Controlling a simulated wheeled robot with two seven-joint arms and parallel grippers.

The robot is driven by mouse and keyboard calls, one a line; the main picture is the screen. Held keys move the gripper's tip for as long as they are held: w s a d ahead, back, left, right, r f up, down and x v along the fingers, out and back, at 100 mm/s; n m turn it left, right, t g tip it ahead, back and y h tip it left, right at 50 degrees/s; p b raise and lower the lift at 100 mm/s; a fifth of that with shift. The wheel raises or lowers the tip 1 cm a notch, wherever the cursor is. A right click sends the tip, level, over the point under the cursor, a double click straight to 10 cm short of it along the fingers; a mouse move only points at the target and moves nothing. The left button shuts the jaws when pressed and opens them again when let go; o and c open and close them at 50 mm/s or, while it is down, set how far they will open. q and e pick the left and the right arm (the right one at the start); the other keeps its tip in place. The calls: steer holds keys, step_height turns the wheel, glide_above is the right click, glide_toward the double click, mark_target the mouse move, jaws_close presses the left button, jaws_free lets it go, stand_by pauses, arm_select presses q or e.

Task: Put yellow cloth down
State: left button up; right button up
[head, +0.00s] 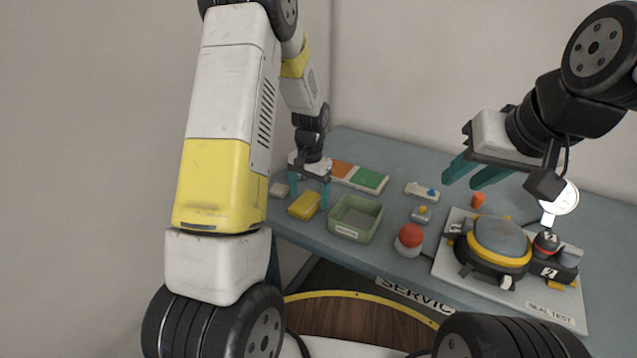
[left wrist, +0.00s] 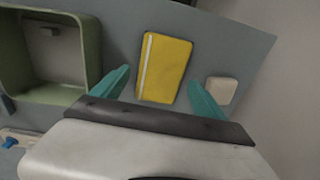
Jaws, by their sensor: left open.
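The yellow cloth (head: 304,205) is a folded rectangular pad lying flat on the blue-grey table, left of the green bin. It also shows in the left wrist view (left wrist: 165,68), with a pale stripe along one side. My left gripper (head: 309,192) is open just above the cloth, its teal fingers apart. In the left wrist view the fingertips (left wrist: 160,82) stand to either side of the cloth, and nothing shows between them in their grip. My right gripper (head: 466,178) is open and empty, raised above the table at the right.
A green bin (head: 333,228) stands right of the cloth. A small white block (head: 279,190) lies to its left. A red button (head: 410,238), a small yellow-topped part (head: 421,214) and a seal-test board (head: 553,309) with a round device (head: 500,238) occupy the right. Orange and green pads (head: 367,179) lie behind.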

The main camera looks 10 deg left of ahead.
mark_target(310, 201)
arm_select(q)
step_height(310, 201, up, 11)
steer(key=s+r+n+t+h, duration=0.2)
steer(key=s+r+t, duration=0.1)
steer(key=s+r, duration=0.9)
steer(key=s+d+r+t, duration=0.1)
steer(key=s+r, duration=0.1)
steer(key=s, duration=0.4)
steer(key=s+r+n+t, duration=0.1)
steer(key=s+r+t, duration=0.1)
steer(key=s, duration=0.5)
steer(key=shift+d+r+h, duration=0.35)
steer(key=shift+d+h, duration=0.05)
steer(key=shift+o, duration=0.5)
